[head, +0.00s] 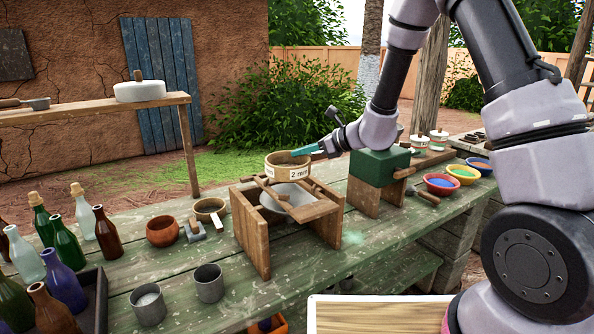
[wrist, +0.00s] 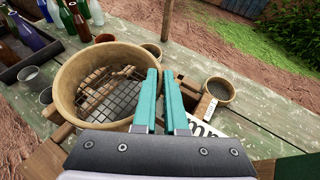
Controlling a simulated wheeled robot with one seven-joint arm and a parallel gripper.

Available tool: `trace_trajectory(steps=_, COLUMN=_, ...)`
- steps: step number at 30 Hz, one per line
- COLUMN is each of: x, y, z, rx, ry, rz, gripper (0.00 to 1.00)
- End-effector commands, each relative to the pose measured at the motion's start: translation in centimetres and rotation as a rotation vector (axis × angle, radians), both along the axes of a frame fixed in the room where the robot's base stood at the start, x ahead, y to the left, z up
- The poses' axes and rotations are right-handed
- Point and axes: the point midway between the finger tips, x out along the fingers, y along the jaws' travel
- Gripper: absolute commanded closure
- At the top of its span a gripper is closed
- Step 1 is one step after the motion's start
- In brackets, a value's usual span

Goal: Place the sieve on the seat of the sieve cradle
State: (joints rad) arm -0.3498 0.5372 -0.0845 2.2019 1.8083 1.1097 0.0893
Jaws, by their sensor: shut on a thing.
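The sieve (head: 273,166) is a round tan wooden ring over the back part of the cradle in the head view. A white label reading "2 mm" shows at its front. In the wrist view the sieve (wrist: 65,88) lies left of the fingers, its wire mesh showing inside. My gripper (head: 306,150) is shut on the sieve's right rim; its teal fingers also show in the wrist view (wrist: 160,72). The sieve cradle (head: 252,238) is a wooden stand with two side boards and top rails, with a pale bowl between them. I cannot tell whether the sieve touches the rails.
A small labelled sieve (head: 209,205), a clay pot (head: 162,231) and grey cups (head: 209,283) stand left of the cradle. Several bottles (head: 106,235) stand at far left. A green block on a wooden stand (head: 378,164) and coloured bowls (head: 440,184) are to the right.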

Motion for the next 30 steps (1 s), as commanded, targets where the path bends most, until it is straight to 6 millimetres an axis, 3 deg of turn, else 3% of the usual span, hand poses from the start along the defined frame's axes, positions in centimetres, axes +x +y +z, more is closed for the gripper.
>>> trace_trajectory(steps=10, x=0.0, y=0.0, z=-4.4, rx=0.0, ry=0.002, rz=0.0, gripper=1.0)
trace_trajectory(steps=18, x=-0.1, y=0.0, z=-4.9, rx=-0.003, ry=-0.001, rz=0.003, gripper=1.0)
trace_trajectory(steps=19, x=-0.1, y=0.0, z=-4.9, rx=-0.004, ry=0.0, rz=0.003, gripper=0.81)
trace_trajectory(steps=21, x=-0.1, y=0.0, z=-4.9, rx=-0.002, ry=0.0, rz=0.003, gripper=0.6)
trace_trajectory(steps=30, x=0.0, y=0.0, z=-4.8, rx=-0.001, ry=-0.001, rz=0.002, gripper=0.6)
